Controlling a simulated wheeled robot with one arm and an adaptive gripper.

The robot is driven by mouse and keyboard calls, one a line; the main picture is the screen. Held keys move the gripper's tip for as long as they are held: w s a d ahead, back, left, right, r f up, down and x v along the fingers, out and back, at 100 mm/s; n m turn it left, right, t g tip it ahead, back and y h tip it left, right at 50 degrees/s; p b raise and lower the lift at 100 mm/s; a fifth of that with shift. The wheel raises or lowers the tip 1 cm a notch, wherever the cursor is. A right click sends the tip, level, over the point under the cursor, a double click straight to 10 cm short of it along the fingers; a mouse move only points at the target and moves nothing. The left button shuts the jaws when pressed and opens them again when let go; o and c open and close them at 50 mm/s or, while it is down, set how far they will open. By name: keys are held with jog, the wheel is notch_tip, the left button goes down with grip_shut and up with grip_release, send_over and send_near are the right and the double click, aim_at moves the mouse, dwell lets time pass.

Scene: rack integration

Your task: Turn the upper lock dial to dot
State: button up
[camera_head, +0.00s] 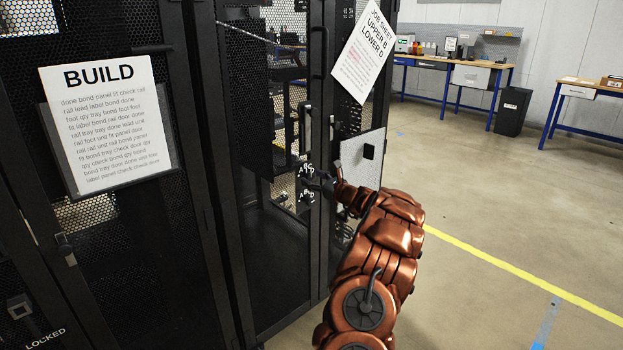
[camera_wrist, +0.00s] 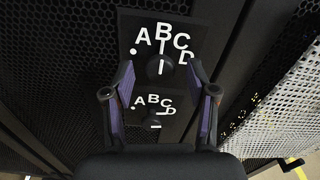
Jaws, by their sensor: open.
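The upper lock dial (camera_wrist: 152,74) is a dark round knob on a black plate, with white letters A, B, C, D around it and a white dot (camera_wrist: 133,51) at its left. Its white line stands upright, toward B. The lower dial (camera_wrist: 148,121) sits below with the same letters; its line is hard to read. My gripper (camera_wrist: 160,72) is open, its two fingers on either side of the upper dial in the wrist view. No contact is visible. In the head view my gripper (camera_head: 322,182) is at the lettered plate on the rack door, partly hiding it.
A job sheet (camera_head: 363,52) reading "UPPER B LOWER D" hangs above my arm. A light panel (camera_head: 360,158) stands right of the plate. A black mesh cabinet with a BUILD sheet (camera_head: 110,125) is on the left. Open floor (camera_head: 500,220) lies to the right.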

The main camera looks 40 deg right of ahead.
jog(key=shift+w, duration=0.65)
jog(key=shift+c, duration=0.4)
grip_shut()
